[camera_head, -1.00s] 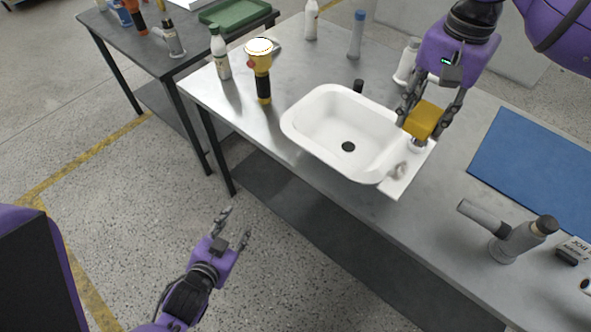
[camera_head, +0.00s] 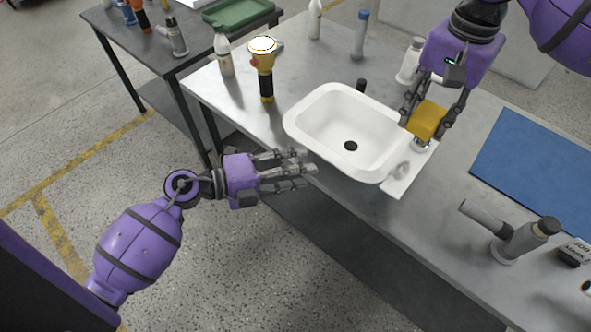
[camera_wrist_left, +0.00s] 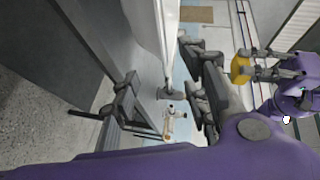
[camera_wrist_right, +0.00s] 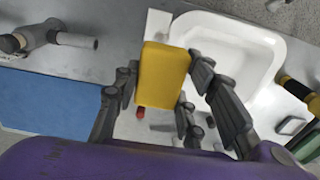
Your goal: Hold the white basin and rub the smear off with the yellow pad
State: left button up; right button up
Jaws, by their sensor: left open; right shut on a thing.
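The white basin (camera_head: 330,112) sits on the steel table, with a dark drain in its bowl and a flat ledge at its right end. A small grey-brown smear (camera_head: 402,170) shows on that ledge. My right gripper (camera_head: 428,118) is shut on the yellow pad (camera_head: 427,121) and holds it over the basin's right end; the pad also shows in the right wrist view (camera_wrist_right: 163,75). Whether the pad touches the basin is unclear. My left gripper (camera_head: 304,170) is open and empty, just off the table's front edge, near the basin's front left side and apart from it.
A yellow and black torch (camera_head: 265,70) and a white bottle (camera_head: 224,55) stand left of the basin. A blue mat (camera_head: 540,165) lies at right. A grey pipe fitting (camera_head: 515,238) stands at the front right. A dark lower shelf lies under the table.

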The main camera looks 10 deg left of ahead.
aim_at(343, 165)
pick_arm(q)
jog(key=x, duration=1.2)
jog(key=shift+c, duration=0.4)
grip_shut()
grip_release()
jog(key=shift+a, duration=0.1)
grip_shut()
jog(key=shift+s+f, duration=0.1)
jog(key=shift+f, duration=0.05)
dwell(0.9)
